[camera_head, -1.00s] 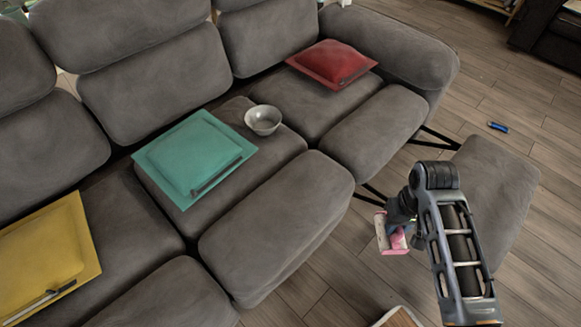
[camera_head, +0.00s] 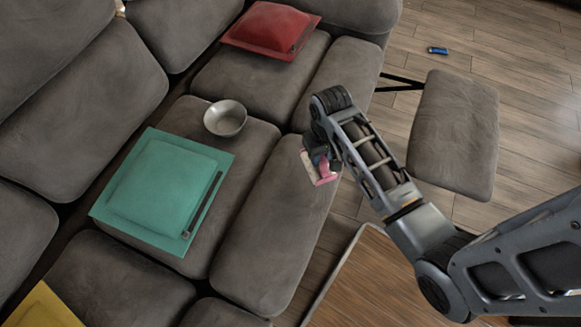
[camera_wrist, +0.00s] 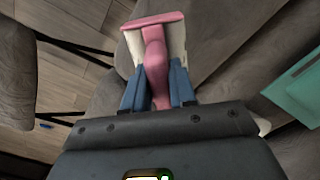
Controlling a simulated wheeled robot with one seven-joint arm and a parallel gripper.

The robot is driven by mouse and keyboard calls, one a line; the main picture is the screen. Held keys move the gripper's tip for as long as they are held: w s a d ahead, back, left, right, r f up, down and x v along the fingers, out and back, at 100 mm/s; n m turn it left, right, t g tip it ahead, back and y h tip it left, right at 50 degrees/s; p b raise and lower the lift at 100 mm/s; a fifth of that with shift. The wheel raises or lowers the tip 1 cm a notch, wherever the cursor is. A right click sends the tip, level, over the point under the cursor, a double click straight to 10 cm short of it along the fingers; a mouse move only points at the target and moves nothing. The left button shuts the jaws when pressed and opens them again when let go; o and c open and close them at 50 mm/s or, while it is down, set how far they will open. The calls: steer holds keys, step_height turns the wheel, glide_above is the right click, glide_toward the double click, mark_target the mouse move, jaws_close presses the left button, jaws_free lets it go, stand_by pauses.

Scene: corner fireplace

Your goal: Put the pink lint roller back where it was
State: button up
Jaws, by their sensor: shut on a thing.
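The pink lint roller (camera_head: 324,170) has a pink handle and a whitish roll. My gripper (camera_head: 318,160) is shut on it and holds it above the front edge of the grey sofa (camera_head: 262,230). In the wrist view the pink lint roller (camera_wrist: 155,50) points away from the camera, its handle between the blue fingers of my gripper (camera_wrist: 158,88). The fingertips are partly hidden in the head view by the wrist.
A teal cushion (camera_head: 160,195), a grey bowl (camera_head: 225,118) and a red cushion (camera_head: 270,30) rest on the sofa. A yellow cushion (camera_head: 42,308) is at lower left. A wooden-topped table (camera_head: 370,285) and a grey footrest (camera_head: 455,135) stand nearby. A blue object (camera_head: 438,50) lies on the floor.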

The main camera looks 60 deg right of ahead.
steer(key=shift+w+a+f+b, duration=0.15)
steer(key=shift+w+a+f, duration=0.45)
steer(key=shift+w+f, duration=0.65)
steer(key=shift+w+a+f+b, duration=0.2)
steer(key=shift+w+a+f, duration=0.5)
steer(key=shift+f, duration=0.8)
steer(key=shift+w+a+f+b, duration=0.15)
steer(key=shift+w+a+f, duration=0.35)
steer(key=shift+w+f, duration=0.8)
steer(key=shift+s+f, duration=0.15)
steer(key=shift+f, duration=0.05)
steer(key=o, duration=0.9)
steer(key=shift+o, duration=0.2)
step_height(320, 180, up, 12)
steer(key=p, duration=0.1)
steer(key=shift+p, duration=0.3)
